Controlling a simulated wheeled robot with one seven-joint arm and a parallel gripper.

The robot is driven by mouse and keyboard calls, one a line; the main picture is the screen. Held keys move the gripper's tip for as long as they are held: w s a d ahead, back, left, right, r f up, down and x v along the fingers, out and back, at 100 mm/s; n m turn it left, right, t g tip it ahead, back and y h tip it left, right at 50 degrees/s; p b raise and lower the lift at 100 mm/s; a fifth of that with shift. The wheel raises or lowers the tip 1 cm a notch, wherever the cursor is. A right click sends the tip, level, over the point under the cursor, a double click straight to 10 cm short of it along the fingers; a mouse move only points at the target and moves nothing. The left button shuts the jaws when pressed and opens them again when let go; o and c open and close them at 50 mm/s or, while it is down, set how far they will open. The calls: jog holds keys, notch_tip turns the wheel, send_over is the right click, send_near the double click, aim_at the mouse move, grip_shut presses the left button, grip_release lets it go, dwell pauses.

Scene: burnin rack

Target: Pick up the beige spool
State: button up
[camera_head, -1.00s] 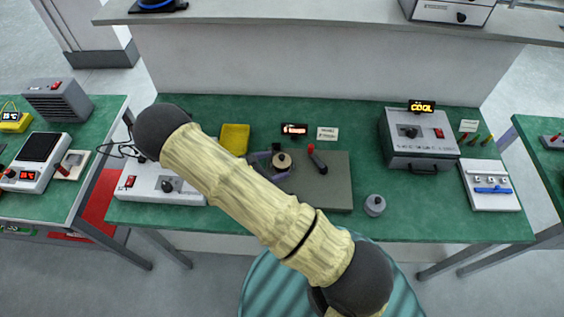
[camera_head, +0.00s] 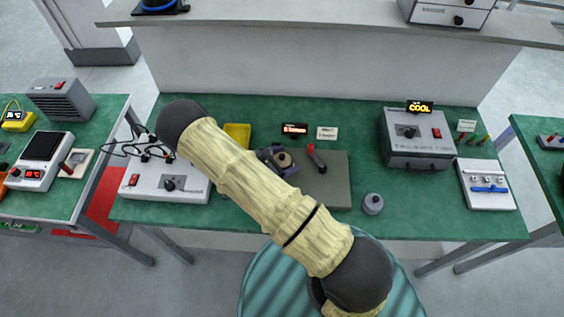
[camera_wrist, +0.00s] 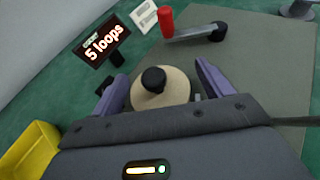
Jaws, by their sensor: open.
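The beige spool (camera_head: 285,160) is a round disc with a black knob on top, at the left part of the grey plate on the middle bench. In the wrist view the spool (camera_wrist: 173,90) lies between the two purple fingers of my gripper (camera_wrist: 160,72). The fingers are apart, one on each side of it, and I cannot tell whether they touch it. The lower part of the spool is hidden behind the gripper body. In the head view my gripper (camera_head: 272,158) is partly hidden by my arm.
A red-handled crank (camera_head: 316,157) stands right of the spool on the grey plate (camera_head: 335,190). A "5 loops" display (camera_head: 295,129) and a white card are behind. A yellow tray (camera_head: 238,132) is to the left. A grey knobbed weight (camera_head: 373,204) stands front right.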

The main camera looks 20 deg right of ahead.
jog(key=c, duration=1.1)
jog(key=shift+r, duration=0.1)
jog(key=shift+c, duration=0.2)
notch_tip(320, 180, up, 10)
jog(key=shift+f+b, duration=0.1)
jog(key=shift+b, duration=0.85)
